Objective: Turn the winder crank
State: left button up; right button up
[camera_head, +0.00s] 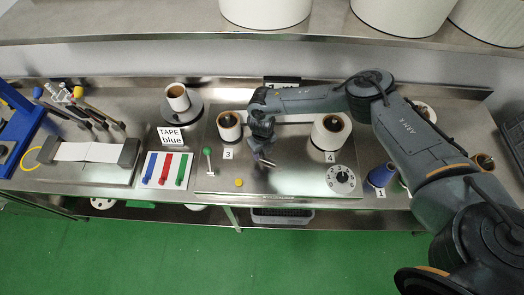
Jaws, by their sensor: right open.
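My right gripper (264,158) hangs over the steel plate (290,182) on the bench, between two spools. It is open, and I see nothing between its fingers. The spool by label 3 (229,132) stands just left of it, and the larger spool by label 4 (328,134) stands to its right. A green-knobbed lever (207,153) rises left of the gripper, apart from it. I cannot tell for certain which part is the winder crank; the gripper and forearm may hide some of it. My left gripper is not in view.
A white dial (340,180) and a yellow button (239,182) are near the plate's front edge. A panel with coloured sliders (164,170) and a "TAPE blue" sign (171,136) stand left. A blue cone (381,175) is at right.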

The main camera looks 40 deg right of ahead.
jog(key=shift+f, duration=0.25)
grip_shut()
jog(key=shift+d, duration=0.1)
dwell(0.4)
jog(key=shift+w+d+m, duration=0.15)
jog(key=shift+d+m, duration=0.1)
jog(key=shift+m, duration=0.35)
jog(key=shift+w+d+m+p, duration=0.15)
jog(key=shift+d+m+p, duration=0.15)
jog(key=shift+d+m, duration=0.55)
jog(key=shift+d+m+p, duration=0.2)
jog(key=shift+d+m, duration=0.4)
jog(key=shift+m, duration=0.55)
jog(key=shift+d+m+p, duration=0.2)
jog(key=shift+d+m, duration=0.4)
jog(key=shift+m, duration=0.5)
